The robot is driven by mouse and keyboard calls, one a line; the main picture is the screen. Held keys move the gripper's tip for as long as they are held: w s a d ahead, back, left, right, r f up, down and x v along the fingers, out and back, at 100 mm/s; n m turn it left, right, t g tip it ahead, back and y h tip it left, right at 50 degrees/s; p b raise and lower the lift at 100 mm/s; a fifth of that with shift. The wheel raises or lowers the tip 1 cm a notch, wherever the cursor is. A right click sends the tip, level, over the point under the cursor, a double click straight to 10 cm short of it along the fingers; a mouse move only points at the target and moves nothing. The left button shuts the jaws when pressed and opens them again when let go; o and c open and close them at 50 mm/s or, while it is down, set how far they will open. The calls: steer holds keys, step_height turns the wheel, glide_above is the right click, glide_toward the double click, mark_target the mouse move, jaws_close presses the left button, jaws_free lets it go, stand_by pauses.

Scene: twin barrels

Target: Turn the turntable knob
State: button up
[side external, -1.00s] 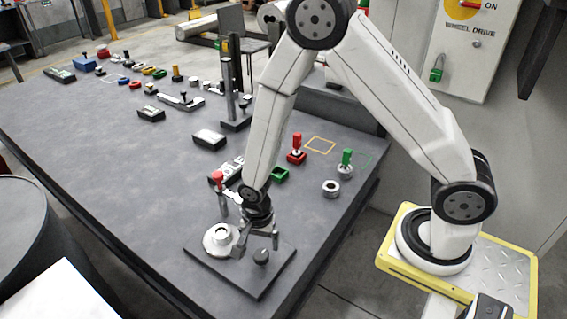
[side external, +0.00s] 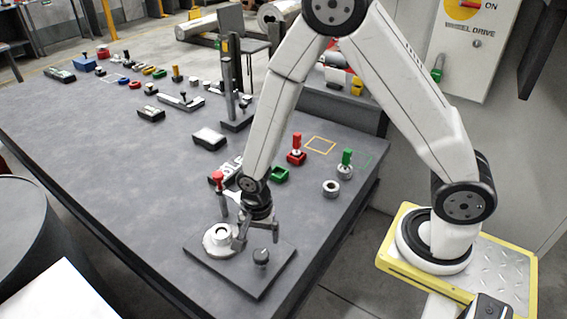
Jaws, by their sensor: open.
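The turntable is a dark flat plate (side external: 238,278) near the table's front corner, with a pale round disc with a raised ring (side external: 220,238) on its left part. A small black knob (side external: 261,256) stands on the plate to the right of the disc. My gripper (side external: 258,237) points down just above and behind the knob in the picture. Its two fingers are spread, one near the disc and one to the right, with nothing between them. I cannot tell whether a finger touches the disc or knob.
A red-topped post (side external: 218,180) stands close to the left of my wrist. A green square ring (side external: 279,174), a pale round ring (side external: 330,187), and red (side external: 297,150) and green (side external: 346,163) handled pieces lie to the right. The table's left front is clear.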

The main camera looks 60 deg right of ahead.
mark_target(260, 254)
steer(key=n, duration=0.5)
steer(key=shift+n, duration=0.3)
steer(key=n, duration=0.6)
steer(key=shift+n, duration=0.3)
steer(key=n, duration=0.6)
steer(key=shift+n, duration=0.4)
steer(key=n, duration=0.5)
steer(key=shift+a+n, duration=0.1)
steer(key=shift+n, duration=0.2)
steer(key=shift+f, duration=0.15)
steer(key=shift+f, duration=3.7)
